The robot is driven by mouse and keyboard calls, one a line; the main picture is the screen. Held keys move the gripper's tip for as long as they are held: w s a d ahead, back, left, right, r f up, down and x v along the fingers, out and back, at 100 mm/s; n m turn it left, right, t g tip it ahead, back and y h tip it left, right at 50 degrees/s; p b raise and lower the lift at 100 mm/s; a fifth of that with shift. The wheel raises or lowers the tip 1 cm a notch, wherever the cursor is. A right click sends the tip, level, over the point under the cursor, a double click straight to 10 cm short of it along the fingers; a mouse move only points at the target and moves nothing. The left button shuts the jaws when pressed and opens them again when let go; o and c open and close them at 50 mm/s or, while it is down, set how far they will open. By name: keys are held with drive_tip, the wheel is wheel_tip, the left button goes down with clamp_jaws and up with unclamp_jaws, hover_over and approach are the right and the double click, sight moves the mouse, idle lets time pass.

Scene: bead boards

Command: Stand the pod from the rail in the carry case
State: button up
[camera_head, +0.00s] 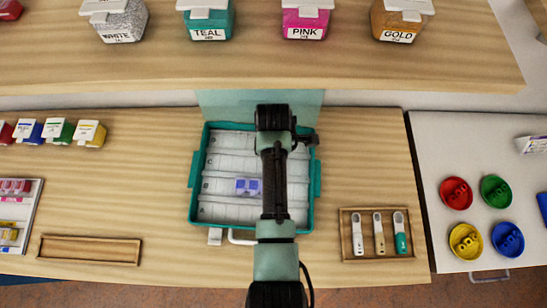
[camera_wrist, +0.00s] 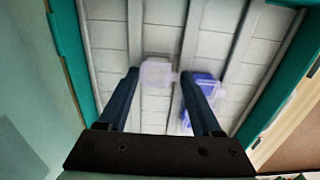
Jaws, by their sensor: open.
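The carry case (camera_head: 196,190) is a teal open box with pale grey rows, in the middle of the table. A pod with a clear lid and blue contents (camera_head: 248,187) is in one of its lower rows, left of my arm. In the wrist view, blue contents (camera_wrist: 205,88) and a whitish clear part show at the fingertips, partly hidden by the right finger. My gripper (camera_wrist: 159,73) is open over the case; whether the fingers touch the pod is unclear. In the head view my arm hides the fingers. The wooden rail (camera_head: 90,261) at the left front looks empty.
A wooden tray (camera_head: 347,260) with three scoops lies right of the case. A white board (camera_head: 30,205) with red and yellow pods is at far left, below small coloured jars (camera_head: 60,132). Labelled jars stand on the shelf (camera_head: 260,72) behind. Coloured dishes (camera_head: 456,194) are on a side table.

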wheel_tip(320, 180, up, 8)
drive_tip(key=shift+f+b, duration=0.1)
drive_tip(key=shift+b, duration=0.25)
drive_tip(key=shift+s, duration=0.1)
idle(0.5)
